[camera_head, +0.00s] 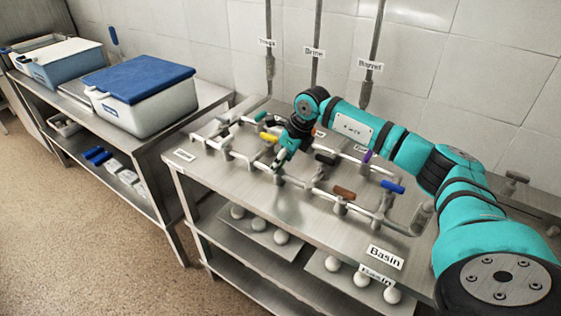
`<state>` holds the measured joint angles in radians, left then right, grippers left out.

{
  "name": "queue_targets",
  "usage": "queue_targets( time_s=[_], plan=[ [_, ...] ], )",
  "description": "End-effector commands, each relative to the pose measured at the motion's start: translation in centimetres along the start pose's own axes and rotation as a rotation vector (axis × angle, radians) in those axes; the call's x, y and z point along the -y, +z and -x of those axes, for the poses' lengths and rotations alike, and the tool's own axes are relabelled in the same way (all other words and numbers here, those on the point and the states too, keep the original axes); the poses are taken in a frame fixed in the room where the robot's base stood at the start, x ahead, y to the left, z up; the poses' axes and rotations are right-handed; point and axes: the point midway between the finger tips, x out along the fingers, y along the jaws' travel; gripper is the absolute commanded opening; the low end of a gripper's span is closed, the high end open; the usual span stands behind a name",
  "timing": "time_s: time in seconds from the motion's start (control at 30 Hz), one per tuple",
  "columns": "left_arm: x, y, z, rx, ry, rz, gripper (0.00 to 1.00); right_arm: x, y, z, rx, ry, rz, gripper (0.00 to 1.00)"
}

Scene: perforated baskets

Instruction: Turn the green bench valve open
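A small green valve handle (261,116) sits on the pipework at the back of the steel bench, left of my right arm's wrist. My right gripper (279,163) comes in from the right and points down at the pipework, nearer the front than this handle. Its fingertips are close to a front pipe fitting. They are too small to tell whether they touch it, or whether they are open or shut. The gripper and wrist hide part of the pipes behind. My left gripper is not in view.
Yellow (269,137), black (325,158), brown (344,193), purple (367,156) and blue (393,187) handles share the pipework. A Basin sign (385,257) stands at the bench's front right. A blue-lidded bin (145,112) is on the left table. Vertical pipes rise behind.

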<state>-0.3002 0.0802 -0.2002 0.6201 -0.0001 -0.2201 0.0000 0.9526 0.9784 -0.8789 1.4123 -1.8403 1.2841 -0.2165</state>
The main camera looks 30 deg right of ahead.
Motion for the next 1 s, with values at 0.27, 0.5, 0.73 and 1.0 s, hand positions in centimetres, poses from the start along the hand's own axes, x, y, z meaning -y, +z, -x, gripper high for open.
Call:
queue_targets(
  time_s=[0.27,0.5,0.73,1.0],
  plan=[
    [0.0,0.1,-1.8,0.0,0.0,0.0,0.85,0.2,0.1,-0.2,0.004,0.088,0.21,0.28],
    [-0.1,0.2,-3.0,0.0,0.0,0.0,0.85,0.3,0.1,-0.1,0.004,0.175,0.421,0.28],
    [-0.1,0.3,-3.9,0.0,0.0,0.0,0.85,0.3,0.2,-0.1,0.004,0.259,0.622,0.28],
    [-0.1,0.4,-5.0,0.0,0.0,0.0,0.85,0.4,0.4,-0.1,0.005,0.356,0.861,0.28]
  ],
)
